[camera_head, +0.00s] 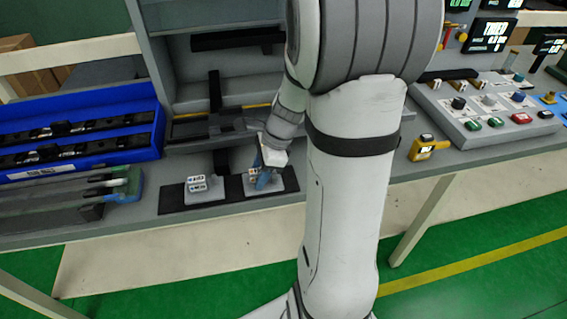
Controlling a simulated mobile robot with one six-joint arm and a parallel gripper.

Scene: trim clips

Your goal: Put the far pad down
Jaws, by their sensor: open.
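Two grey pads, each with a small white marked block on top, sit on a black strip (233,186) at the front of the bench. The left pad (206,194) is in clear view with nothing over it. The right pad (287,182) is partly hidden by my gripper (264,174). My gripper points down at the right pad from above, its bluish fingers beside the white block. The fingers are open. I cannot tell whether they touch the block or which pad is the far one.
A yellow device (428,148) and a button panel (490,112) are at right. My arm hides the bench's middle.

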